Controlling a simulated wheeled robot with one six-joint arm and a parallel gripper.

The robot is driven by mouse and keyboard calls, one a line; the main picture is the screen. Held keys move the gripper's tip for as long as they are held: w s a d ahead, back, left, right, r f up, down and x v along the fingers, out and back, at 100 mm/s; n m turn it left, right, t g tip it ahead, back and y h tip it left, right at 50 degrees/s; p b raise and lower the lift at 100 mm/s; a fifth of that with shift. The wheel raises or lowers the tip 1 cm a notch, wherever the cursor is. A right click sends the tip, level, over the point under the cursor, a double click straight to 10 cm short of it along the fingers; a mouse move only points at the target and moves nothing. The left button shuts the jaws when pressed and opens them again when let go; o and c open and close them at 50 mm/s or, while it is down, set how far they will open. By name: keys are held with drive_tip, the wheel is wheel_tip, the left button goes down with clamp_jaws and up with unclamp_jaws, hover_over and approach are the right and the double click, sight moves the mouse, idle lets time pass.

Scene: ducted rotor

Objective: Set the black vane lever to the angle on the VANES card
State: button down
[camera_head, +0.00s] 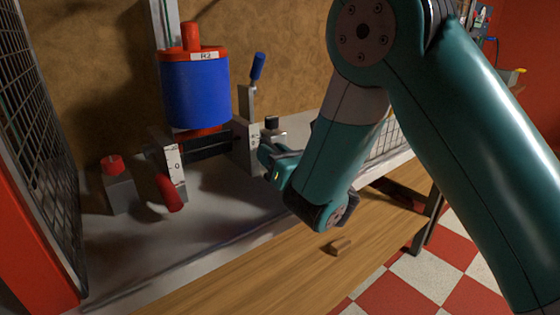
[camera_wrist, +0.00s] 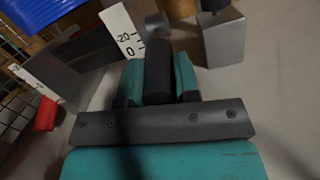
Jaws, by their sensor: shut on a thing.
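The black vane lever (camera_wrist: 158,75) shows in the wrist view between the two teal fingers of my gripper (camera_wrist: 158,85). My gripper is shut on it. A white scale plate (camera_wrist: 122,30) marked -20 and 0 stands just left of the lever, with the 0 mark nearer to the grip. I cannot tell the exact angle. In the head view my gripper (camera_head: 272,158) is at the right end of the dark bar below the blue rotor, and the lever is mostly hidden there. No VANES card can be read in either view.
A blue cylinder (camera_head: 195,92) labelled R2 stands behind. A red lever (camera_head: 170,193) with its own scale is left, beside a box with a red knob (camera_head: 112,165). A blue-handled lever (camera_head: 257,68) rises behind my gripper. A grey box (camera_wrist: 224,40) stands close right. Wire mesh (camera_head: 38,100) bounds the left.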

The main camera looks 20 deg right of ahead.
sight(273, 146)
drive_tip(key=c, duration=0.8)
unclamp_jaws()
drive_tip(key=shift+c, duration=0.2)
drive_tip(key=shift+r, duration=0.1)
wheel_tip(273, 146, up, 20)
drive_tip(key=p, duration=1.7)
drive_tip(key=shift+p, duration=0.4)
